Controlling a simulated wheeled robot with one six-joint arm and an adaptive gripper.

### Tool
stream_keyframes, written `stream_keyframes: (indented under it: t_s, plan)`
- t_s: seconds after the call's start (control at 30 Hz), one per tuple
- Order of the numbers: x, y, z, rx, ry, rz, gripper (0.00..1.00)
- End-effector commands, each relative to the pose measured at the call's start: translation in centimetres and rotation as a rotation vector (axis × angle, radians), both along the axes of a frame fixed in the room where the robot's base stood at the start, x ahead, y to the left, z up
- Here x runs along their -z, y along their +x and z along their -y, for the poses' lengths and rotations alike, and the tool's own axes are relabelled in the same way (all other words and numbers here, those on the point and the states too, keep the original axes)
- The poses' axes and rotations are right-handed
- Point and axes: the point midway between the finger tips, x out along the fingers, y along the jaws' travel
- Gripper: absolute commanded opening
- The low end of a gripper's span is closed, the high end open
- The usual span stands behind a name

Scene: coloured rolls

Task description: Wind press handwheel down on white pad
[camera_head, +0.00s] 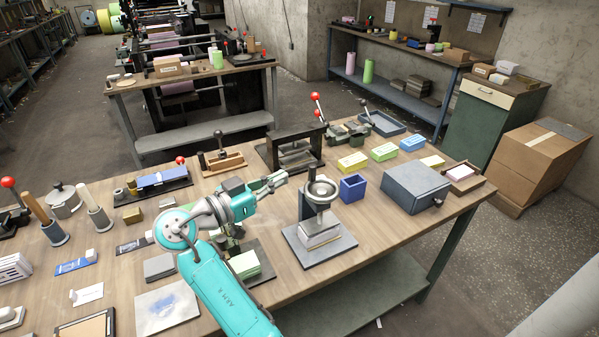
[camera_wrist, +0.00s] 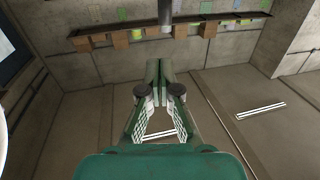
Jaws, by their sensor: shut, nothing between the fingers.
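The press (camera_head: 320,205) stands on a grey base plate on the bench, right of centre in the head view. The press is not clearly visible in the wrist view.
A black frame press with a red-knobbed lever (camera_head: 316,105) stands behind. A pale green pad stack (camera_head: 244,264) lies below my arm. Bare bench (camera_head: 375,240) lies right of the base plate.

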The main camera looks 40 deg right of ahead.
Motion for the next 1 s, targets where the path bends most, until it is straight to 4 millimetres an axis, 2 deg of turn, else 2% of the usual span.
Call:
stream_keyframes:
  t_s: [0.03,0.1,0.2,0.37,0.57,1.0]
  plan:
    - [1.1,-0.5,-1.7,-0.043,-0.001,-0.003,0.0]
    - [2.2,-1.0,-3.4,-0.088,0.0,-0.002,0.0]
    - [3.2,-1.5,-4.9,-0.132,0.002,0.0,0.0]
    - [3.7,-1.8,-5.3,-0.154,0.002,0.001,0.0]
    - [3.6,-1.6,-2.7,-0.15,0.002,0.002,0.0]
    - [3.6,-0.9,5.3,-0.149,0.002,0.002,0.0]
